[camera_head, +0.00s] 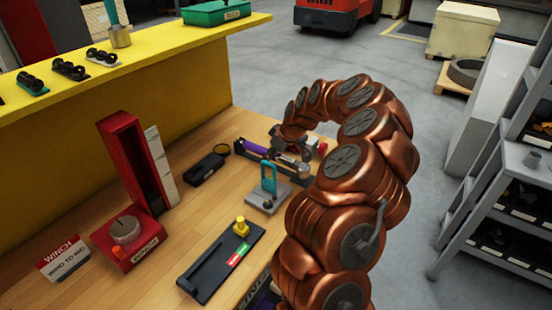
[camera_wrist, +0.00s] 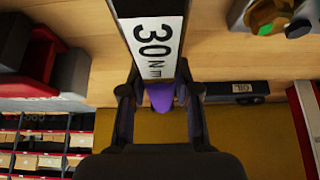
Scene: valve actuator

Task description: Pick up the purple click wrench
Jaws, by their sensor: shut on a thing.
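The purple click wrench (camera_head: 256,148) is at the back of the wooden bench in the head view, near a dark holder, with its purple end to the left. My gripper (camera_head: 295,153) is at the wrench, partly hidden by my copper arm. In the wrist view, the purple part (camera_wrist: 160,97) shows between the two dark fingers of my gripper (camera_wrist: 161,95), which is shut on the wrench. A white plate reading "30 Nm" (camera_wrist: 154,42) runs up from there; I cannot tell whether it belongs to the wrench. Whether the wrench is clear of its support is hidden.
A teal shackle-like part on a grey base (camera_head: 268,190) stands just in front. A black tray with a yellow knob (camera_head: 225,260), a red winch (camera_head: 130,240) and a black device (camera_head: 203,169) share the bench (camera_head: 185,225). A yellow shelf (camera_head: 180,50) rises behind.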

